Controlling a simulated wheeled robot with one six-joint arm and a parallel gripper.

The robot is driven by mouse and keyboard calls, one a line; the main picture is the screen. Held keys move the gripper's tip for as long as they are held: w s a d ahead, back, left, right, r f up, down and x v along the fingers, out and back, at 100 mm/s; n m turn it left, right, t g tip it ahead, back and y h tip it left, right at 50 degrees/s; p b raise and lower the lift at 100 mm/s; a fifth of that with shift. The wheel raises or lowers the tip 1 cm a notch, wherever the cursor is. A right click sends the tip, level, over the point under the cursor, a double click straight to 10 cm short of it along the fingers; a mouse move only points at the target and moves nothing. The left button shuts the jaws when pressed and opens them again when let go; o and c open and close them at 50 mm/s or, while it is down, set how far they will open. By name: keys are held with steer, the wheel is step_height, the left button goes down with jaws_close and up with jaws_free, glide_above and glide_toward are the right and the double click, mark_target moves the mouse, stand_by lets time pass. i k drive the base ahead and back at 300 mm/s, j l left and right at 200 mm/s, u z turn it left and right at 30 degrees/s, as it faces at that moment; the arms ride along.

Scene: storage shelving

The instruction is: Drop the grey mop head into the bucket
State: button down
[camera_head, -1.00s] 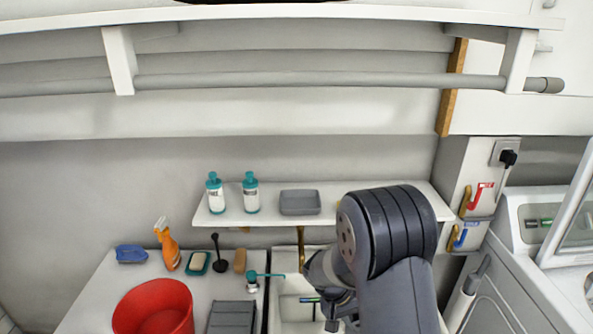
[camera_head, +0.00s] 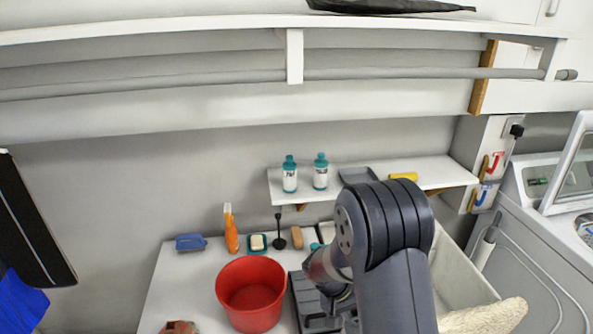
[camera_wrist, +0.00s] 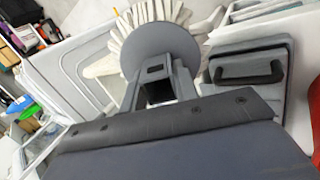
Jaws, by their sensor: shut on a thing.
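The red bucket (camera_head: 251,292) stands upright on the white counter in the head view, left of my arm, and its open top looks empty. In the wrist view the mop head (camera_wrist: 160,48) is a grey round disc with a grey socket and pale strands fanning out beyond it. My gripper (camera_wrist: 158,88) is shut on the mop head at its socket. The fingertips are largely hidden. In the head view my arm covers the gripper, and the mop head cannot be made out for sure.
A shelf (camera_head: 440,177) holds two bottles.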

mark_target(254, 304)
steer(key=k+j, duration=0.1)
steer(key=j, duration=0.3)
steer(key=k+j+z, duration=0.1)
steer(key=j, duration=0.3)
steer(key=k+j, duration=0.1)
steer(key=j, duration=0.25)
steer(key=k+j+z, duration=0.15)
steer(key=j, duration=0.25)
steer(key=k+j, duration=0.1)
steer(key=j, duration=0.25)
steer(key=i, duration=0.95)
